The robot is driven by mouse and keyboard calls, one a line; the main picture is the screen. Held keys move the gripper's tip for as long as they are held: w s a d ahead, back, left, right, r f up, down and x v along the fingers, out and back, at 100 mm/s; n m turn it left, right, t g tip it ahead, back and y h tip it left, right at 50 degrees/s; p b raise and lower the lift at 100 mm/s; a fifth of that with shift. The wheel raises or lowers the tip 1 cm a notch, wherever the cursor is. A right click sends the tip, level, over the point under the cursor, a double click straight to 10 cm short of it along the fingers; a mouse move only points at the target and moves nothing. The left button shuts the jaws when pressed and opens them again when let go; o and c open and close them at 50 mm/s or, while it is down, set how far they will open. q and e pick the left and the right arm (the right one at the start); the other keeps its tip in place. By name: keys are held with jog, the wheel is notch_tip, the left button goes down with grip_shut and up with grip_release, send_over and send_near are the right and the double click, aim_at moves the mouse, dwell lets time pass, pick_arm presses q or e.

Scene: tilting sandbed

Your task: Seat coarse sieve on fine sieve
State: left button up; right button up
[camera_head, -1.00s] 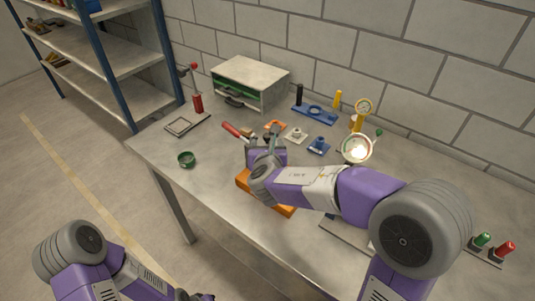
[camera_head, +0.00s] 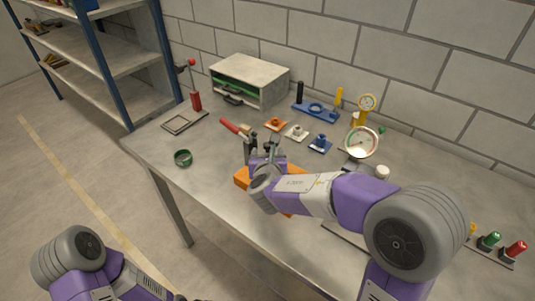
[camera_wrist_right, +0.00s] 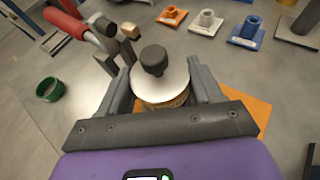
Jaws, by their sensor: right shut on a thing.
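My right gripper (camera_head: 266,149) is low over the middle of the table. In the right wrist view its two fingers (camera_wrist_right: 162,84) are closed on the sides of a round piece (camera_wrist_right: 163,92) with a pale flat top, a dark knob and a yellowish side band. An orange surface (camera_wrist_right: 252,108) shows below and beside it. I cannot tell whether the held piece is a sieve or what it touches underneath. A green ring (camera_head: 183,158) lies at the table's left; it also shows in the right wrist view (camera_wrist_right: 50,89). My left gripper is cut off at the bottom edge of the head view.
A red-handled tool (camera_head: 231,127) lies close to my right gripper's left. Orange, white and blue fixtures (camera_head: 296,132) stand behind. A dial gauge (camera_head: 361,142) stands right. A drawer cabinet (camera_head: 249,80) is at the back.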

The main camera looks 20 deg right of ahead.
jog(key=shift+f+b, duration=0.2)
jog(key=shift+b, duration=0.15)
dwell(0.8)
jog(key=o, duration=1.1)
jog(key=shift+s, duration=0.1)
jog(key=shift+s+a+r, duration=0.15)
jog(key=shift+s+a, duration=0.05)
jog(key=shift+s, duration=0.05)
jog(key=shift+d+p+v, duration=0.15)
jog(key=shift+p+v, duration=0.3)
jog(key=shift+v, duration=1.25)
jog(key=shift+d+p+v, duration=0.15)
jog(key=shift+p+v, duration=0.3)
jog(key=shift+v, duration=1.3)
